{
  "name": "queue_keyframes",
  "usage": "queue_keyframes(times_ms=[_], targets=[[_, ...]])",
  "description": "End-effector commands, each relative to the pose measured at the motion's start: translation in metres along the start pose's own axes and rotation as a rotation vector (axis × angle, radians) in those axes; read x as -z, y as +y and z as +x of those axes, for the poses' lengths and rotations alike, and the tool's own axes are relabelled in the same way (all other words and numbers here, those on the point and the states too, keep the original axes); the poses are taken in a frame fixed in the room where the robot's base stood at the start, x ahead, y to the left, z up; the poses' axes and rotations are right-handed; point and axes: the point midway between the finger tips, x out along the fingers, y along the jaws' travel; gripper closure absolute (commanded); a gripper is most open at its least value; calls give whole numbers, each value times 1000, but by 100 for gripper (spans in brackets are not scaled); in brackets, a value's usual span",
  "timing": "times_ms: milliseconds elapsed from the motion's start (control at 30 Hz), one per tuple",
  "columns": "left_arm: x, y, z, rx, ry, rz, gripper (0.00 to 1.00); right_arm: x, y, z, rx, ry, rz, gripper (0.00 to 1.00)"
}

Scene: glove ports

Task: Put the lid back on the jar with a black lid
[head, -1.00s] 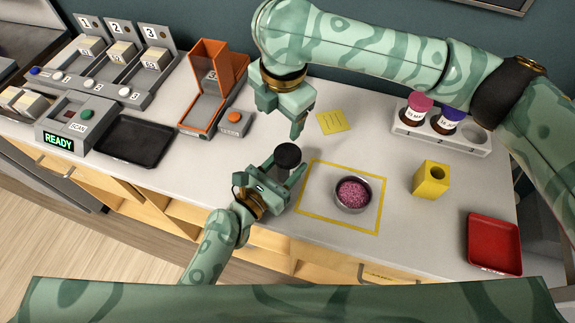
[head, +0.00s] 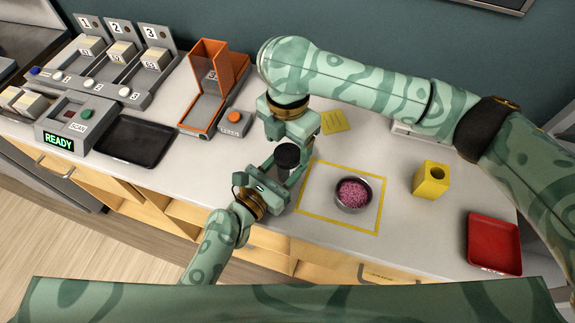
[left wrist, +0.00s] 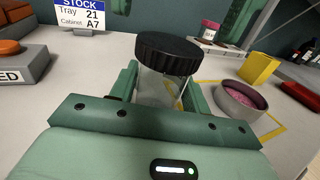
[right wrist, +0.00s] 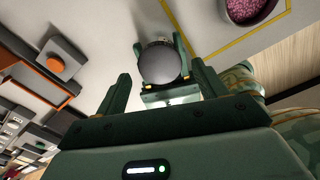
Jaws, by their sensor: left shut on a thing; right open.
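The jar (left wrist: 160,88) is clear glass, and its ribbed black lid (left wrist: 168,52) sits on its top, level; whether it is screwed tight I cannot tell. The lid also shows in the head view (head: 287,156) and from above in the right wrist view (right wrist: 163,65). My left gripper (head: 284,174) is shut on the jar's body, which it mostly hides in the head view. My right gripper (right wrist: 162,88) is open and empty above the lid, pointing down, its fingers apart from it.
A metal bowl (head: 369,199) of pink material stands inside a yellow taped square (head: 318,216). A yellow block (head: 431,180) with a hole and a red tray (head: 494,244) lie to the right. A black tray (head: 133,139) and orange-button box (head: 235,121) are left. My right arm hides most of the jar rack.

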Motion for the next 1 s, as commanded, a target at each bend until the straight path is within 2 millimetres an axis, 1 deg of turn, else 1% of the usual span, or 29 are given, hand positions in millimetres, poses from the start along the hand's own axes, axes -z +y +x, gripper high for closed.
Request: queue_keyframes(times_ms=[33,100,200,333,567,600,667,700,733,900,967,1000], targets=[[0,0,0,0,0,0,100,0,0,7,2,2,1,29],[0,0,0,0,1,0,100,0,0,15,1,2,0,29],[0,0,0,0,1,0,100,0,0,22,0,1,-1,29],[0,0,0,0,1,0,100,0,0,26,-1,0,0,29],[0,0,0,0,1,0,100,0,0,26,-1,-1,0,29],[0,0,0,0,1,0,100,0,0,26,-1,-1,-1,40],[0,0,0,0,1,0,100,0,0,26,-1,-1,-1,57],[0,0,0,0,1,0,100,0,0,26,-1,-1,-1,68],[0,0,0,0,1,0,100,0,0,26,-1,-1,-1,74],[0,0,0,0,1,0,100,0,0,26,-1,-1,7,74],[0,0,0,0,1,0,100,0,0,26,0,-3,61,74],[0,0,0,0,1,0,100,-1,0,26,-1,-3,121,74]])
